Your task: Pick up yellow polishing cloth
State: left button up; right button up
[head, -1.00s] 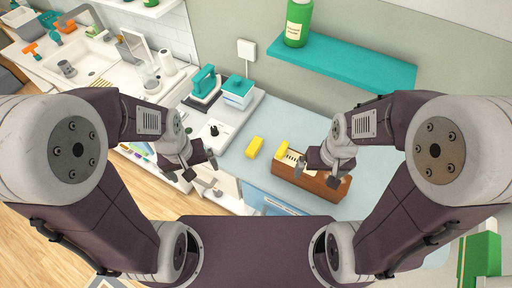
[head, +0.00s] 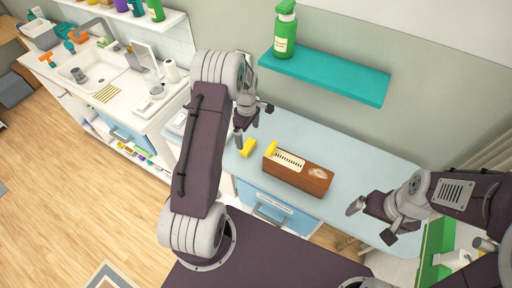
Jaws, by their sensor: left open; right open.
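Two small yellow pieces are in the head view, and I cannot tell for certain which is the polishing cloth. One yellow piece (head: 248,148) lies on the light blue tabletop (head: 350,160), left of a brown wooden box (head: 312,178). The other yellow piece (head: 271,148) is at the left end of that box, beside a pale slotted strip. My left gripper (head: 254,124) is open and empty, just behind and above the loose yellow piece; I cannot tell if a finger touches it. My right gripper (head: 372,222) is open and empty, right of the box near the table's front edge.
A teal shelf (head: 335,78) with a green bottle (head: 285,32) hangs on the wall above the table. A sink counter (head: 110,75) stands at the left. The tabletop right of the box is clear. My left arm hides part of the table's left end.

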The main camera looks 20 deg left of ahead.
aim_at(248, 145)
pick_arm(q)
notch_tip(248, 145, down, 3)
jog(key=shift+a+f+p, duration=0.1)
jog(key=shift+a+p, duration=0.05)
jog(key=shift+p, duration=0.5)
jog(key=shift+d+f, duration=0.25)
jog(key=shift+f, duration=0.05)
jog(key=f, duration=0.1)
jog(key=f+p, duration=0.1)
jog(key=f, duration=0.1)
jog(key=f+p, duration=0.1)
jog(key=f, duration=0.1)
jog(key=shift+a, duration=0.35)
jog(key=shift+f, duration=0.1)
jog(key=shift+d, duration=0.1)
jog(key=shift+c, duration=0.3)
jog(key=c, duration=1.3)
jog(key=shift+w+r, duration=0.1)
jog(key=shift+r, duration=0.45)
notch_tip(248, 145, up, 8)
jog(key=shift+r+b, duration=0.2)
jog(key=shift+b, duration=1)
jog(key=shift+r, duration=0.3)
